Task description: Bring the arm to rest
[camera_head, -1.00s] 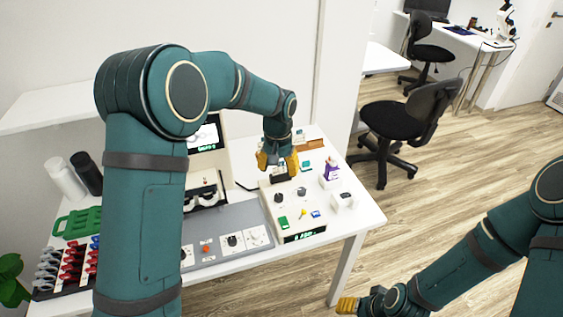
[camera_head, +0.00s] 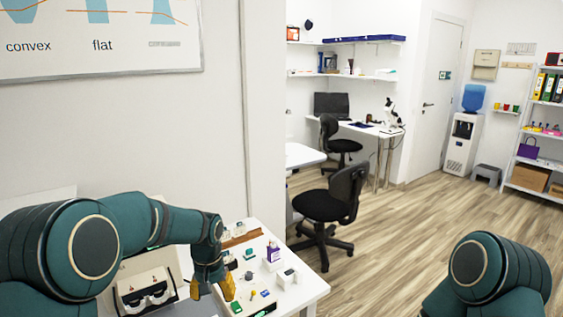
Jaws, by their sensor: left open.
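My left arm comes in from the lower left, its teal links bent over the white table (camera_head: 306,291). My left gripper (camera_head: 211,289) points down with its yellow fingertips apart. It is open and nothing shows between the fingers. Of my right arm only teal upper links show at the lower right. My right gripper is out of the picture.
A brown strip (camera_head: 241,238) lies behind. A black office chair (camera_head: 328,205) stands beyond the table. The wooden floor (camera_head: 390,235) between is clear.

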